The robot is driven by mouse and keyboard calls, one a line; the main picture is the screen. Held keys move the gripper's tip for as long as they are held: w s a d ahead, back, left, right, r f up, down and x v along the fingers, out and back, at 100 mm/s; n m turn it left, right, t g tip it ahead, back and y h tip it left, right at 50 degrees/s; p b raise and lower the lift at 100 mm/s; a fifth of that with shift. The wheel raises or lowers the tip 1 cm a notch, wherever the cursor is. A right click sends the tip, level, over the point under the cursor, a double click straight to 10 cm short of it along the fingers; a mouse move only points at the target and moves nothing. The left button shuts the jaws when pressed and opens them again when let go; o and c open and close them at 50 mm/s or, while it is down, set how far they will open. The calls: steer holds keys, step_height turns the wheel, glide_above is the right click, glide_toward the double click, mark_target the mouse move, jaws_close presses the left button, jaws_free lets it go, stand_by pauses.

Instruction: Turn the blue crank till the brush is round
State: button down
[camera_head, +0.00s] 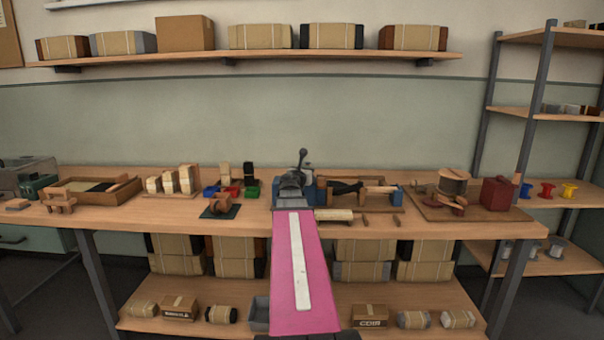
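A wooden frame with blue end parts (385,195) stands on the middle of the bench. Dark bristles (345,187), which look like the brush, lie across it; their exact shape is too small to tell. More blue (309,190) shows at its left end, around my wrist. The blue crank cannot be made out clearly and may be hidden behind my arm. My gripper (294,183) is at the left end of the frame, seen from behind. Its fingers are hidden, so I cannot tell whether it touches or holds anything. A dark upright rod with a knob (303,154) rises just behind it.
Left of the frame are red, blue and green bins (230,190), a dark mat (220,211) and wooden blocks (172,181). To the right are a board with a spool (453,184) and a dark red box (497,193). Light wooden pieces (334,215) lie in front of the frame.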

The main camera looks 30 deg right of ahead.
steer(key=shift+w+d, duration=0.25)
steer(key=shift+d, duration=0.05)
stand_by(0.6)
